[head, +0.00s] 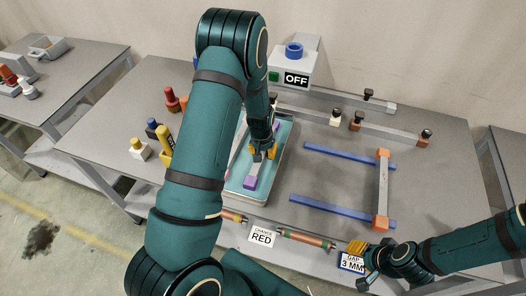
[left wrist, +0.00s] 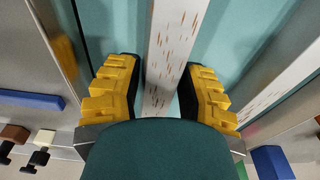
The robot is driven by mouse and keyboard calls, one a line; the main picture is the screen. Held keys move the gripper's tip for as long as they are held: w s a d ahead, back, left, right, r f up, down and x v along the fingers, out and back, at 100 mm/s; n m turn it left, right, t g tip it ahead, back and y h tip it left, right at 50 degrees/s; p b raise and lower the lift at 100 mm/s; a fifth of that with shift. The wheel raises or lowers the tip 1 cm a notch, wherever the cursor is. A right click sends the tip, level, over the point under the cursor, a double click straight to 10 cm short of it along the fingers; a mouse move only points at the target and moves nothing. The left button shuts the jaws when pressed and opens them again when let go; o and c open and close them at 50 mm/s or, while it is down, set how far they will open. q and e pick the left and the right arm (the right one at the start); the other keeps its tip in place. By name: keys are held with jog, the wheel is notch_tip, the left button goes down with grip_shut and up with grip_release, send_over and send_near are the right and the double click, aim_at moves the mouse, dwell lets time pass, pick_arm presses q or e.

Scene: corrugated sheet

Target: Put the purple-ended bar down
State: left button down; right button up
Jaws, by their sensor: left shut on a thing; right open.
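The purple-ended bar is grey, with its purple end (head: 249,183) toward the front of the teal tray (head: 291,135). My left gripper (head: 262,153) is shut on this bar, inside the tray outline. In the left wrist view the grey bar (left wrist: 166,50), flecked with rust, runs between the yellow fingers (left wrist: 160,95). I cannot tell whether the bar touches the tray floor. Its far end is hidden by my gripper and arm. My right gripper (head: 358,248) is open at the table's front edge, by the "GAP 3 MM" card (head: 351,263).
A second flecked bar (left wrist: 280,95) lies beside the held one. Right of the tray are two blue bars (head: 345,155) and an orange-ended bar (head: 382,185). Clamped rails (head: 380,130) and an "OFF" box (head: 293,70) stand behind. Several coloured pieces (head: 140,150) stand left.

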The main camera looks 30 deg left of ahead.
pick_arm(q)
jog(key=shift+r, duration=0.1)
jog(key=shift+f, duration=0.2)
jog(key=c, duration=0.6)
grip_release()
jog(key=shift+r, duration=0.1)
jog(key=shift+r, duration=0.2)
jog(key=r, duration=0.4)
jog(key=s+r+p, duration=0.1)
jog(key=r, duration=0.6)
jog(key=shift+s+d+r+p, duration=0.2)
jog(key=shift+r+p, duration=0.15)
jog(key=shift+p, duration=0.05)
